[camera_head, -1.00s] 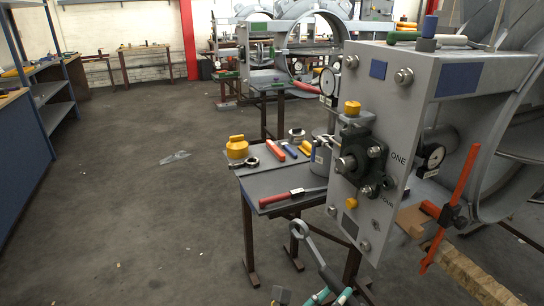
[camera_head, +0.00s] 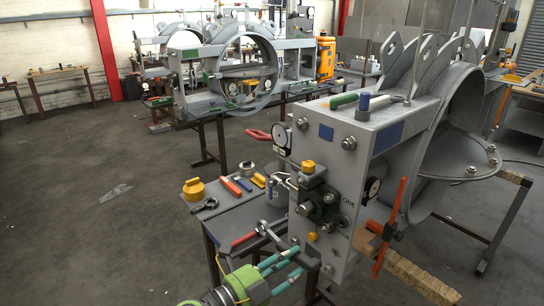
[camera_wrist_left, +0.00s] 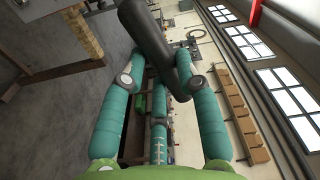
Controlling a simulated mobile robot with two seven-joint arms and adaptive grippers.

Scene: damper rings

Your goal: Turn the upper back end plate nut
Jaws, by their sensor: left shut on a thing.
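The grey end plate (camera_head: 345,215) marked ONE stands right of centre in the head view. Its upper corners carry two nuts, the upper left nut (camera_head: 303,124) and the upper right nut (camera_head: 349,143). My left gripper (camera_head: 297,259) is low in front of the plate, well below both nuts. My right gripper is out of view.
A small table (camera_head: 225,226) left of the plate holds a yellow pot (camera_head: 194,190), a red-handled tool (camera_head: 243,239) and other tools. A dark valve block (camera_head: 316,204) and yellow caps stick out of the plate. An orange bar (camera_head: 388,230) stands to its right. Open floor lies left.

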